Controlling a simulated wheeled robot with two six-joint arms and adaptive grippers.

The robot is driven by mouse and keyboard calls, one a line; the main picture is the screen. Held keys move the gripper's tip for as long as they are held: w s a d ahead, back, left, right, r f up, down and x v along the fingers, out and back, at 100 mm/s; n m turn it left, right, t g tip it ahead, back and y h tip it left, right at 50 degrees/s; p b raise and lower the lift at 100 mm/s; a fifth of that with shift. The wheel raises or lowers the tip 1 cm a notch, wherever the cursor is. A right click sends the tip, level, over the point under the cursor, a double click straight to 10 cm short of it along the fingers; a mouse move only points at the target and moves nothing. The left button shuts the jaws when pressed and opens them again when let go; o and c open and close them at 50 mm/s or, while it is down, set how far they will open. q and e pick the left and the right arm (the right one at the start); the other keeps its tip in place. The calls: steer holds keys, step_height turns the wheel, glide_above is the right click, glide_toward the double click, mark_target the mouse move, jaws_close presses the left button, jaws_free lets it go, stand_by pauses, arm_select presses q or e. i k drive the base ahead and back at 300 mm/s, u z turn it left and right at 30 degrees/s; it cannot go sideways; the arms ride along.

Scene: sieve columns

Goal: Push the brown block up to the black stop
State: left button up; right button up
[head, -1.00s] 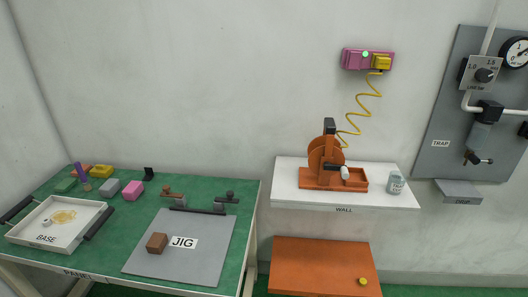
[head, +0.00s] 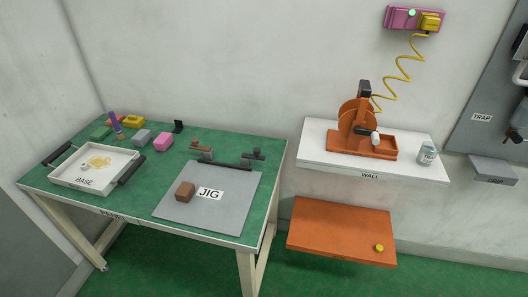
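The brown block (head: 186,191) lies on the grey jig plate (head: 227,208), left of the white JIG label (head: 209,194). A long dark bar, which looks like the black stop (head: 226,163), runs along the plate's back edge. The block stands apart from it, with bare plate between them. Neither of my grippers shows in the head view.
A white BASE tray (head: 69,179) with dark handles stands at the table's left. Several coloured blocks, a grey one (head: 141,137) and a pink one (head: 163,142) among them, lie behind it. Small clamps flank the dark bar. A white shelf (head: 314,156) and an orange shelf (head: 340,237) are right.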

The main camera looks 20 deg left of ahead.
mark_target(186, 190)
steer(key=z, duration=3.1)
steer(key=k, duration=2.25)
steer(key=u, duration=1.25)
